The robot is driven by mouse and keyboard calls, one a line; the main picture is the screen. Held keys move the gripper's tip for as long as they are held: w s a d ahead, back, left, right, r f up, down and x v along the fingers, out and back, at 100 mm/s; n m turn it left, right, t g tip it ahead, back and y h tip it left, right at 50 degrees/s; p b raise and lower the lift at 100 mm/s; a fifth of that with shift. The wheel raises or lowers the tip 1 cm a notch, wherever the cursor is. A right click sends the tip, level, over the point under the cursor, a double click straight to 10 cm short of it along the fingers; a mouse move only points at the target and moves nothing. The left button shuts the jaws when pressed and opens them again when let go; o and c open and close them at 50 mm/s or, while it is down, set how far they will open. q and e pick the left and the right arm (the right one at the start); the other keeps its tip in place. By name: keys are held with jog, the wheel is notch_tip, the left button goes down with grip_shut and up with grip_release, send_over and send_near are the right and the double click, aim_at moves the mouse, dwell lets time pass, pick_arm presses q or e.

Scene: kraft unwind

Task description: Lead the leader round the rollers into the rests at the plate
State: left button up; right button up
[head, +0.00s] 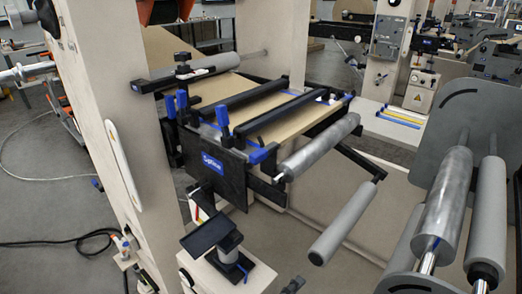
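Brown kraft web (222,90) runs down from the back left and lies under two black crossbars (290,113) on the splice table. A dark plate (212,165) with a blue label hangs at the table's near side. Blue uprights (222,117) and a blue piece (262,154) sit by the plate; I cannot tell which are the rests. A metal roller (320,146) lies along the table's right edge, with a grey roller (345,220) lower right. I cannot make out a separate leader end. Neither gripper can be made out.
A cream column (90,90) stands at left. At right a grey side plate (465,125) carries a metal roller (442,210) and a grey roller (486,220). A black panel (212,235) stands on a cream box (240,276) in front. A black cable (80,238) crosses the left floor.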

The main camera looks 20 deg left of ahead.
pick_arm(q)
jog(key=w+a+r+p, duration=0.2)
jog(key=a+r+p, duration=0.4)
jog(key=r, duration=0.5)
jog(key=w+a+r+p, duration=0.2)
jog(key=a+r+p, duration=0.3)
jog(key=r+p, duration=0.55)
jog(key=w+a+r+p, duration=0.2)
jog(key=a+r+p, duration=0.35)
jog(key=r, duration=0.75)
jog(key=b, duration=0.5)
send_near(252, 158)
jog(key=f+x, duration=0.1)
jog(key=x, duration=0.5)
jog(key=b+x, duration=0.1)
jog(key=x, duration=0.4)
jog(key=shift+w+r, duration=0.2)
jog(key=shift+r, duration=0.15)
jog(key=shift+w+d+b, duration=0.3)
jog(key=shift+w, duration=0.15)
jog(key=shift+f, duration=0.1)
grip_shut()
